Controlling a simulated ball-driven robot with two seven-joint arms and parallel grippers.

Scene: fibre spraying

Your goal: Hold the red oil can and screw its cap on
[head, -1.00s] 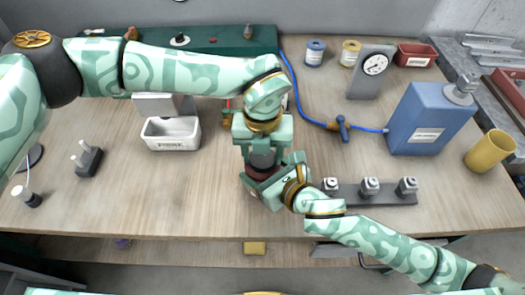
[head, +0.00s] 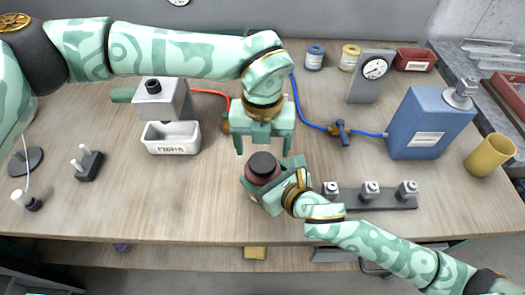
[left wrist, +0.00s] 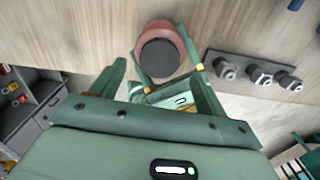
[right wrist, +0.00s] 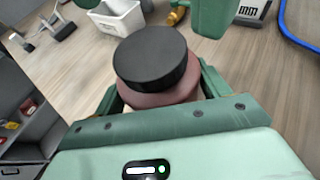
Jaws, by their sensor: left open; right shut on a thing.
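The red oil can (head: 257,177) stands on the wooden bench, its body mostly hidden by my right gripper (head: 267,183), which is shut on it from the right. Its dark round cap (head: 263,165) sits on top; it also shows in the right wrist view (right wrist: 152,58) and in the left wrist view (left wrist: 159,57). In the right wrist view the cap looks level on the can. I cannot tell how tightly it is screwed. My left gripper (head: 263,146) is open and empty, just behind and above the cap, pointing down and apart from it.
A grey rack with capped fittings (head: 375,196) lies right of my right gripper. A white bin (head: 172,137) stands to the left. A blue can (head: 430,120), gauge (head: 370,80) and yellow cup (head: 489,154) are at the right.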

